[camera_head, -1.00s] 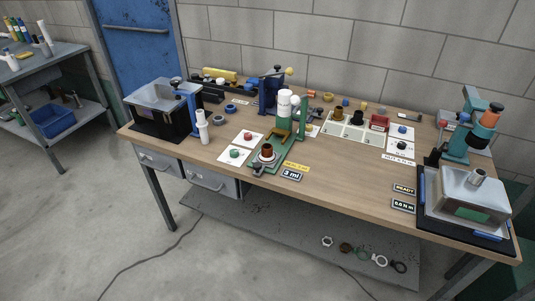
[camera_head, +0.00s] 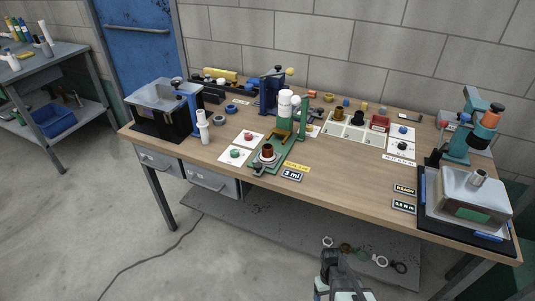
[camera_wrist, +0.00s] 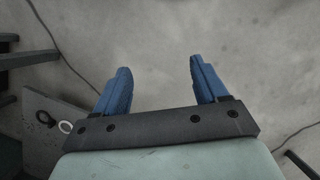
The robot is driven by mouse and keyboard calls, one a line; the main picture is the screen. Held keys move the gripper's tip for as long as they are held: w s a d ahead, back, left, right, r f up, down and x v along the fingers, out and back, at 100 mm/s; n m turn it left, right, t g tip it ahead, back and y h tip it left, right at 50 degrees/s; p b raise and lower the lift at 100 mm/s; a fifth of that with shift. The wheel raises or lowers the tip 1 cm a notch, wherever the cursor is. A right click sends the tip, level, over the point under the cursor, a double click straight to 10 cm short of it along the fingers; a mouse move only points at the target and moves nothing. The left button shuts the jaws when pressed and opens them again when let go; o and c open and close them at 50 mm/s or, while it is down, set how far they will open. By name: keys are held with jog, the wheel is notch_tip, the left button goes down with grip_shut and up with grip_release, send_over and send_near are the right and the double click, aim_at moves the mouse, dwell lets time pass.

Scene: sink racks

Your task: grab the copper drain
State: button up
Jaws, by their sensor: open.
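Several copper-brown pieces show in the head view, and I cannot tell for sure which is the drain. A copper-brown cylinder (camera_head: 267,150) stands upright in a pale dish on the green press. A smaller copper-coloured piece (camera_head: 338,114) sits in the left part of the pale tray (camera_head: 347,131). My gripper (camera_wrist: 159,64) is open and empty, its two blue fingers apart over bare grey floor in the wrist view. In the head view my gripper (camera_head: 330,255) is low in front of the bench, well away from these pieces.
The wooden bench (camera_head: 340,175) has clear room at its front middle. A green press (camera_head: 283,138) stands left of centre; a machine on a black mat (camera_head: 470,197) stands at the right.

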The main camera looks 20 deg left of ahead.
jog(key=w+a+r+n+t, duration=0.1)
jog(key=w+a+r+n, duration=0.2)
jog(key=a, duration=0.6)
jog(key=w+a+r+n+t, duration=0.1)
jog(key=w+a+r, duration=0.3)
jog(key=a, duration=0.5)
jog(key=w+a+r+n+t, duration=0.1)
jog(key=a+r+n, duration=0.3)
jog(key=a, duration=0.5)
jog(key=s+a+r+n+t+y, duration=0.1)
jog(key=s+a+r+n, duration=0.1)
jog(key=a+r, duration=0.9)
jog(key=s+a+r+n+t+y, duration=0.1)
jog(key=s+a+r+n, duration=0.1)
jog(key=a+r, duration=0.85)
notch_tip(320, 180, up, 23)
jog(key=m+g+y, duration=0.1)
send_over(268, 148)
jog(key=s+d, duration=0.1)
jog(key=d, duration=0.1)
jog(key=f, duration=0.3)
jog(key=a+f, duration=0.1)
jog(key=f, duration=0.4)
jog(key=shift+s+a+f, duration=0.2)
jog(key=shift+s+f, duration=0.05)
jog(key=shift+f, duration=0.05)
jog(key=shift+s+f, duration=0.1)
jog(key=shift+f, duration=2.55)
